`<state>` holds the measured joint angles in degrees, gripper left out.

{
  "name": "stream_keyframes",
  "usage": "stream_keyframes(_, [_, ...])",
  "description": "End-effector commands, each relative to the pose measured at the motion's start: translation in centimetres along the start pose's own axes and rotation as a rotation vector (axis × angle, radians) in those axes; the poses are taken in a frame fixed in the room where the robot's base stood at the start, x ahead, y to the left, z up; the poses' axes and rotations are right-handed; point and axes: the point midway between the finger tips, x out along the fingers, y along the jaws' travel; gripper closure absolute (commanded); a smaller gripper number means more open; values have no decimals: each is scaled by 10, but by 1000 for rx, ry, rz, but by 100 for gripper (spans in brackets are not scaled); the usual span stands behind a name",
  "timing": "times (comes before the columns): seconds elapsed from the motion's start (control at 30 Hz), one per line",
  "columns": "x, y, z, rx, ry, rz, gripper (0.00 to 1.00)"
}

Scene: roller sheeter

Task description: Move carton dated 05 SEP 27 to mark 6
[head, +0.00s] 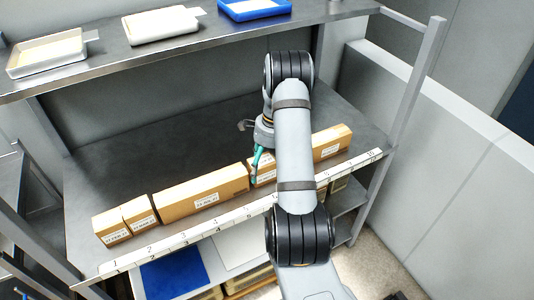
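Several brown cartons with white date labels stand in a row along the front of the shelf: a small carton (111,227) at the far left, another small carton (140,214) against it, a long carton (202,188), a carton (266,160) partly behind my arm, and a carton (331,141) at the right. The dates are too small to read surely. A numbered mark strip (183,240) runs along the front edge; my arm covers it around mark 6. My gripper (256,160) is by the partly hidden carton, with a teal finger in view; its opening and any contact are unclear.
An upper shelf (110,55) holds two white trays (160,26) and a blue tray (254,8). A metal post (415,85) stands at the right. The shelf surface (130,155) behind the cartons is clear. Boxes and a blue sheet (173,275) lie below.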

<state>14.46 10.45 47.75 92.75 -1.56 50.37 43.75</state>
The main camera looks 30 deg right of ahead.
Motion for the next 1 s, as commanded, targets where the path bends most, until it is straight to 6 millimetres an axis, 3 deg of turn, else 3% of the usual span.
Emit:
stream_keyframes(0.3, [-68,-1,-1,-1,3,-5,16])
stream_keyframes(0.5, [-97,0,-1,0,2,-2,16])
stream_keyframes(1.0, [-105,1,0,0,0,2,16])
